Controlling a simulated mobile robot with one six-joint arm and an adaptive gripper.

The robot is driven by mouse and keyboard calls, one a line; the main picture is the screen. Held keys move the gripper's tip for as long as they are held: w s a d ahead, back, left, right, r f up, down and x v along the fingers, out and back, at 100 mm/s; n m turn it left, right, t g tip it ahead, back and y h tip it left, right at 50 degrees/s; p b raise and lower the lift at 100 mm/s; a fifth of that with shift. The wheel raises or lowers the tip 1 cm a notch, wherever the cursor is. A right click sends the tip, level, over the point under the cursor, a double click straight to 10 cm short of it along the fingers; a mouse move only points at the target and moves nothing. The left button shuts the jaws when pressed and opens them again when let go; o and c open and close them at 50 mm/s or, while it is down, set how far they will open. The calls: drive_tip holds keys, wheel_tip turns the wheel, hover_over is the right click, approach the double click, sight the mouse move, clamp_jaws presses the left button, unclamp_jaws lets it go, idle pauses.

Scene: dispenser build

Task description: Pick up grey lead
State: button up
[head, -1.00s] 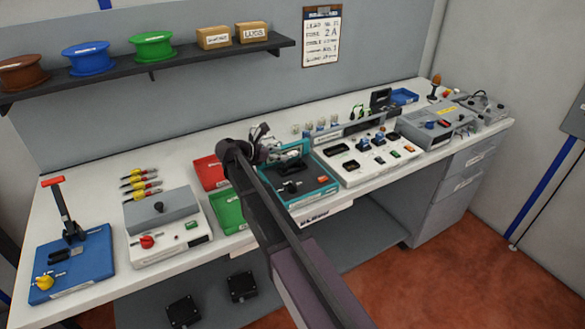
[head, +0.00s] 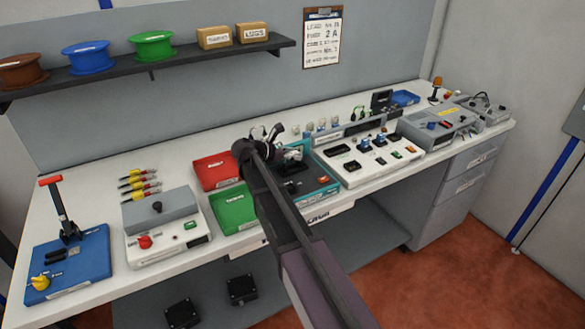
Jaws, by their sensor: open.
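My gripper (head: 270,133) is dark and small in the head view, above the back of the bench near the teal tray. Its fingers are spread and I see nothing between them. My arm hides part of the teal tray (head: 325,186) and the bench below it. A pale grey part (head: 293,153) shows at the back of that tray, just right of the gripper; I cannot tell if it is a lead. Several small grey and blue pieces (head: 308,130) stand along the back of the bench, right of the gripper. I cannot single out the grey lead.
A red tray (head: 208,180) and a green tray (head: 228,217) lie left of my arm. A white panel with switches (head: 352,178) stands to the right. A shelf (head: 180,66) with spools and boxes hangs above. Bare bench (head: 90,195) shows at the left.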

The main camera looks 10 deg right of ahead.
idle(0.5)
clamp_jaws()
